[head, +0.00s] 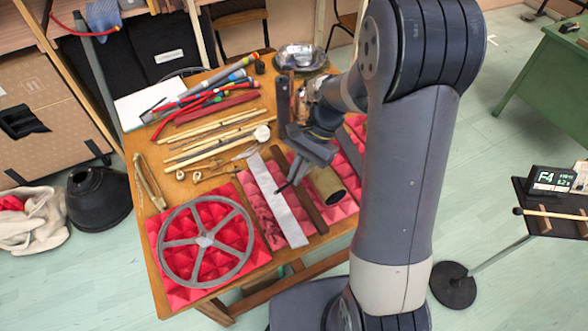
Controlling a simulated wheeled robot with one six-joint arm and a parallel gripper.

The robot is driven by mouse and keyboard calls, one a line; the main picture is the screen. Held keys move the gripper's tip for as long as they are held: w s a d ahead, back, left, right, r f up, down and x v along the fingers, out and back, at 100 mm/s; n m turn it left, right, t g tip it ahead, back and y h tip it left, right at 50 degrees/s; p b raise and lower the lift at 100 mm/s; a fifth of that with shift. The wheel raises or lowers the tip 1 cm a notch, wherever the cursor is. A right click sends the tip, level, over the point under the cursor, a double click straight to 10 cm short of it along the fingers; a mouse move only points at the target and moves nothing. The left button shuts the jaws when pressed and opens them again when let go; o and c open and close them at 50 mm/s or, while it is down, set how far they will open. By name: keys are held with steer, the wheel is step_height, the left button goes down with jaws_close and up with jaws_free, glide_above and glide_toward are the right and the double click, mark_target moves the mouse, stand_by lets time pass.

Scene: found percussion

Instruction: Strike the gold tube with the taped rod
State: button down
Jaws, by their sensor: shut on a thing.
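The gold tube (327,186) is a short, dull gold cylinder with a dark open end. It lies on red pyramid foam at the right part of the wooden table. My gripper (296,172) is just left of the tube and above the table, pointing down. It is shut on a thin dark rod, which I take to be the taped rod (284,187). Only a short end of it shows below the jaws; the rest is hidden by my gripper and arm. I cannot tell whether the rod touches the tube.
A spoked metal wheel (205,240) lies on red foam at the front left. A grey flat bar (276,203) and a dark wooden bar (302,196) lie left of the tube. Several sticks (215,130) and a metal bowl (301,57) are farther back.

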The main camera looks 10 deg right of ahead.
step_height(320, 180, up, 6)
steer(key=p, duration=0.6)
steer(key=shift+r, duration=0.2)
steer(key=shift+f, duration=0.15)
